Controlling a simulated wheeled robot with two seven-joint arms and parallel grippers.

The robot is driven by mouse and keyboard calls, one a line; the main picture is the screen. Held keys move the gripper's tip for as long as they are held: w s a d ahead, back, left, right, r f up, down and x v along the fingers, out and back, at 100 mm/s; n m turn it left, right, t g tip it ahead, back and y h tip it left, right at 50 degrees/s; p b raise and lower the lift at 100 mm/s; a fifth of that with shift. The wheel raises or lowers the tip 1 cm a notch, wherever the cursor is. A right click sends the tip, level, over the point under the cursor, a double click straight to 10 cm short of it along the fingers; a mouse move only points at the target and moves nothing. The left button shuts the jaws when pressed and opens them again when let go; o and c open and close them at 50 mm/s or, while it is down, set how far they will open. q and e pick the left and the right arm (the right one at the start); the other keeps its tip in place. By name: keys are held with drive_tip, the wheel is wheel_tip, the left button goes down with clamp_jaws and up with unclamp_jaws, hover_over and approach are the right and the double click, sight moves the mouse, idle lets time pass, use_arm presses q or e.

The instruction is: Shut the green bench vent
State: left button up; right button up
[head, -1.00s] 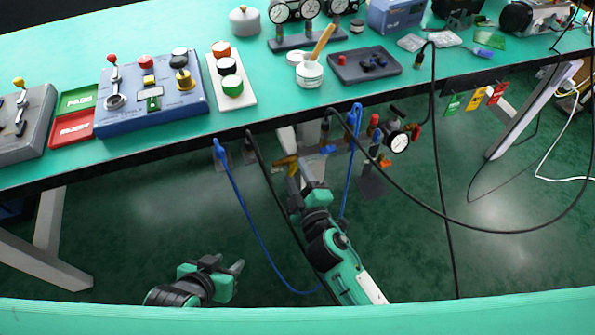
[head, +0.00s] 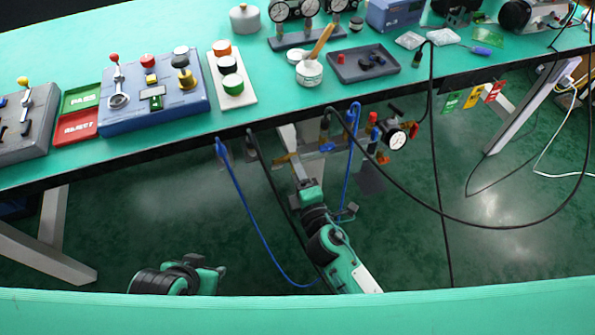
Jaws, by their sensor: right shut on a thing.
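Under the bench's front edge is a row of small fittings with coloured handles. My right gripper (head: 298,171) reaches up among them and is shut on a small handle there, beside a yellow-orange lever (head: 283,159). The fingers and arm cover much of that handle, so its colour and angle are hard to tell. I cannot make out a clearly green vent handle. My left gripper (head: 209,266) is low at the left, away from the bench, with its fingers apart and nothing between them.
A pressure gauge (head: 396,140) with red handles sits right of my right gripper. A blue hose (head: 243,210) and a black hose (head: 430,216) hang near my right arm. The bench top (head: 130,40) holds a blue control box (head: 133,115). The floor between the bench legs is mostly open.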

idle(0.3)
drive_tip(key=o, duration=1)
use_arm(q)
drive_tip(key=w+d+f+t+h+b, duration=0.1)
drive_tip(key=w+d+t+h+b, duration=0.1)
drive_tip(key=d, duration=0.4)
drive_tip(key=shift+w+d+m+t+h+b, duration=0.35)
drive_tip(key=shift+w+t+b, duration=0.3)
drive_tip(key=shift+w+t, duration=0.5)
use_arm(e)
drive_tip(key=shift+v, duration=6.95)
use_arm(q)
drive_tip(key=shift+s+f, duration=0.1)
drive_tip(key=shift+s, duration=0.05)
drive_tip(key=shift+a, duration=0.1)
